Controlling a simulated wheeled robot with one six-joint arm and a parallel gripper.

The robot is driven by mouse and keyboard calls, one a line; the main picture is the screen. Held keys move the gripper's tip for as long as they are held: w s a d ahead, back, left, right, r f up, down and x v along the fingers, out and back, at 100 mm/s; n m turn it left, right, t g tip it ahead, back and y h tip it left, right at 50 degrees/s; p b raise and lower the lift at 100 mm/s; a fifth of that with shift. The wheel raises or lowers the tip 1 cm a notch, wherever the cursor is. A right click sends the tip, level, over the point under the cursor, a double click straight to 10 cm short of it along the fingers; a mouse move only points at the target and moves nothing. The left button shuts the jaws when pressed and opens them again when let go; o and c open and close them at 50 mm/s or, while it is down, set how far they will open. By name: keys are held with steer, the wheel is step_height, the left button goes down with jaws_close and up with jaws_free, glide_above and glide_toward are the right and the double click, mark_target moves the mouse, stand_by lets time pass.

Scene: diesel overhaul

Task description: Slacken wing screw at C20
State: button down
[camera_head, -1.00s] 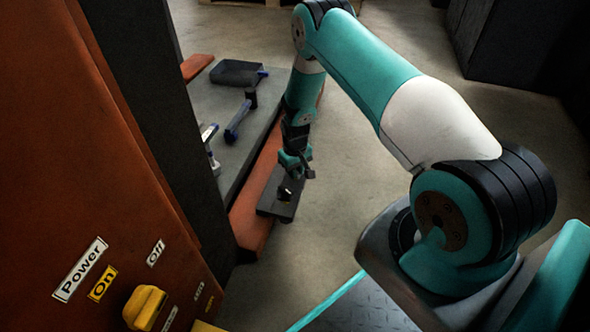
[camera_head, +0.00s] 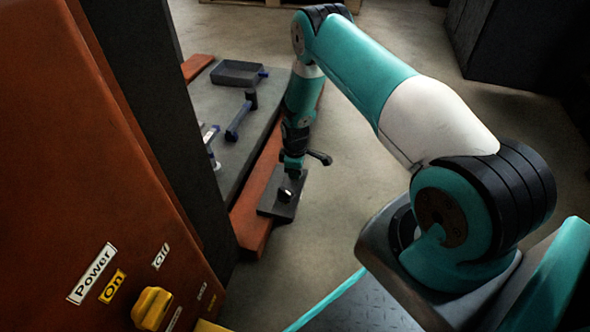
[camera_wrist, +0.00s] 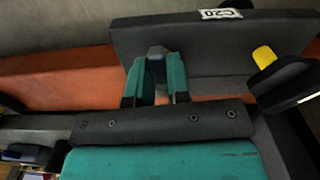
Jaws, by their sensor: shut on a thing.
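In the head view the same dark block (camera_head: 270,207) rests on the orange ledge. My gripper (camera_wrist: 156,72) has its teal fingers closed around a small grey piece, the wing screw (camera_wrist: 156,51), at the block. In the head view my gripper (camera_head: 290,172) points down over the block, and the small dark and shiny screw (camera_head: 286,194) shows just under it. The fingers hide most of the screw, so its wings and thread cannot be made out.
An orange beam (camera_head: 248,217) edges the grey table (camera_head: 205,95). A dark tray (camera_head: 238,73) and blue-ended tools (camera_head: 240,120) lie farther back. The orange power cabinet (camera_head: 75,150) stands close on the left. A yellow-tipped dark part (camera_wrist: 264,57) sits right of my fingers.

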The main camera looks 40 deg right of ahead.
stand_by(0.3)
steer(key=n, duration=0.3)
steer(key=shift+r+p, duration=0.1)
steer(key=shift+p, duration=0.2)
steer(key=c, duration=0.9)
jaws_free()
steer(key=shift+c, duration=0.2)
step_height(320, 180, up, 5)
steer(key=p, duration=0.3)
steer(key=shift+f+p, duration=0.2)
steer(key=shift+p, duration=0.2)
steer(key=shift+f, duration=0.15)
